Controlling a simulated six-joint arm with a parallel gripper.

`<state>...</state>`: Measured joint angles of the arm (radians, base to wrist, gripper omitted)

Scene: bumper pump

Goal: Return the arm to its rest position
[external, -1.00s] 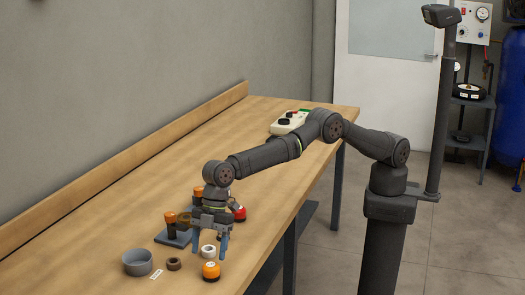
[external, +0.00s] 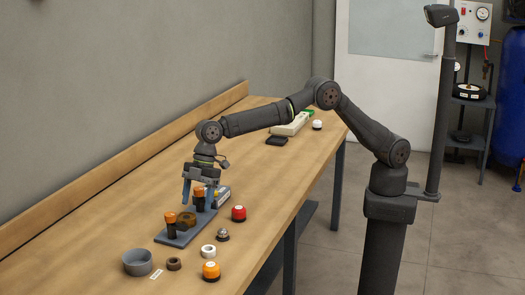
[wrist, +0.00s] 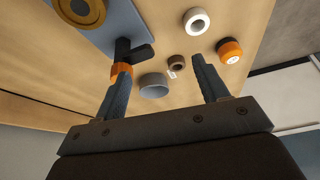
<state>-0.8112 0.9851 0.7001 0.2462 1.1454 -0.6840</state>
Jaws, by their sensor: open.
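My gripper (external: 204,192) is open and empty, above the far end of a grey base plate (external: 177,238) on the workbench. The plate carries two posts with orange tops, a nearer one (external: 170,218) and a farther one (external: 199,192), with a brown-gold round part (external: 186,219) between them. In the wrist view my gripper's two fingers (wrist: 160,82) are spread apart. An orange-topped post (wrist: 121,70) overlaps the left finger there. My arm is bent, with its elbow raised above the bench.
Near the plate stand a red button (external: 238,213), a silver-and-dark piece (external: 222,235), a white ring (external: 208,250), an orange button (external: 211,270), a brown ring (external: 174,264) and a grey bowl (external: 137,262). A pale control box (external: 290,125) and a black block (external: 276,141) lie farther back.

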